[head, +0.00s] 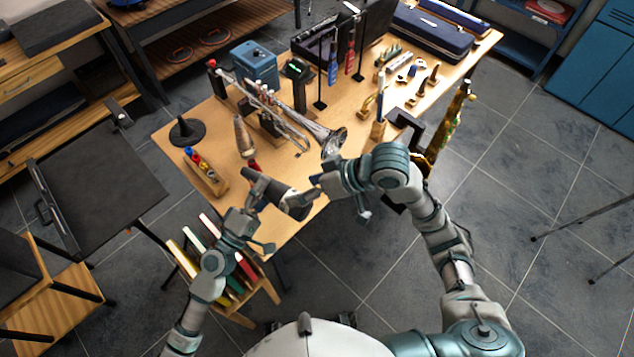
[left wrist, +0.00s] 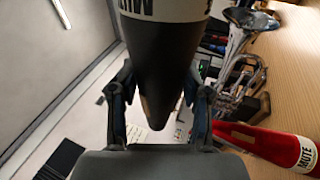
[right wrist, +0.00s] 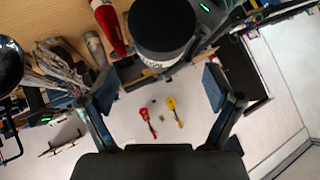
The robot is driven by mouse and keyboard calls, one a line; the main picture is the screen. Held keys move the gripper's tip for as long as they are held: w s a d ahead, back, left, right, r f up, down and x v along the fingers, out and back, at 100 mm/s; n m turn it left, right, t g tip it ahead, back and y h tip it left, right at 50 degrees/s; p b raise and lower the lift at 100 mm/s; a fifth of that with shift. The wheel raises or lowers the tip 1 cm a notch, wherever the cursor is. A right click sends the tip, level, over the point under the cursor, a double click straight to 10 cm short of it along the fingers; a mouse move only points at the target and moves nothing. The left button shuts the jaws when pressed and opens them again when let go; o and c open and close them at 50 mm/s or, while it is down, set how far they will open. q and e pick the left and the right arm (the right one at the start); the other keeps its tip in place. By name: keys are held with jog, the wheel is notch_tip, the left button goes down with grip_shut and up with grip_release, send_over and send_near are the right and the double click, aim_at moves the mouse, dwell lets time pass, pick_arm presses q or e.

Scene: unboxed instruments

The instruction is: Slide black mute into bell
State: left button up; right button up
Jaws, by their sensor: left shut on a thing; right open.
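The black mute (head: 290,204), a dark cone with a white label band, is held off the table's near edge by my left gripper (head: 262,190). In the left wrist view the mute (left wrist: 165,60) lies between the closed fingers (left wrist: 160,105), narrow end downward. My right gripper (head: 318,187) is open near the mute's wide end. In the right wrist view that round end (right wrist: 162,28) shows beyond the spread fingers (right wrist: 158,95). The silver trumpet's bell (head: 331,142) faces the table's near side, beyond the mute; the trumpet (left wrist: 240,55) also shows in the left wrist view.
A red mute (left wrist: 270,146) and a tan mute (head: 243,136) stand on the table near the trumpet. A rack of coloured books (head: 225,262) stands below the table's edge.

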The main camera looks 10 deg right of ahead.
aim_at(281, 196)
pick_arm(q)
jog(key=shift+a, duration=0.1)
pick_arm(e)
jog(key=x, duration=0.7)
jog(key=shift+w+a+f, duration=0.1)
jog(key=shift+a+f, duration=0.1)
jog(key=shift+a, duration=0.05)
jog(key=c, duration=1.3)
pick_arm(q)
jog(key=o, duration=1.3)
pick_arm(e)
jog(key=shift+c, duration=0.5)
